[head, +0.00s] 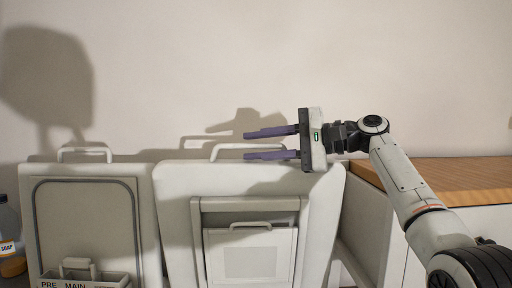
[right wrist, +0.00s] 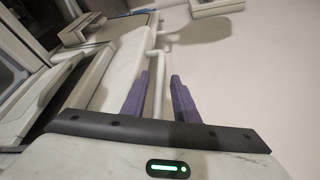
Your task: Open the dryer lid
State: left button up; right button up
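The dryer lid (head: 175,215) appears to be the right one of two pale raised lids in the head view; it stands nearly upright, with a framed panel and small handle on the side facing me. A white bar handle (head: 232,146) is on its top edge. My right gripper (head: 246,145) is at that edge, coming from the right, with its purple fingers spread. In the right wrist view the handle bar (right wrist: 157,85) shows between the open fingers (right wrist: 160,90); I cannot tell whether they touch it. My left gripper is not in view.
The left machine's raised lid (head: 85,215) stands beside it, with a top handle (head: 84,151) and a PRE/MAIN compartment (head: 80,279). A soap bottle (head: 9,245) is at the far left. A wooden counter (head: 455,180) lies to the right. The wall is close behind the lids.

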jog(key=b+v, duration=0.2)
jog(key=v, duration=0.8)
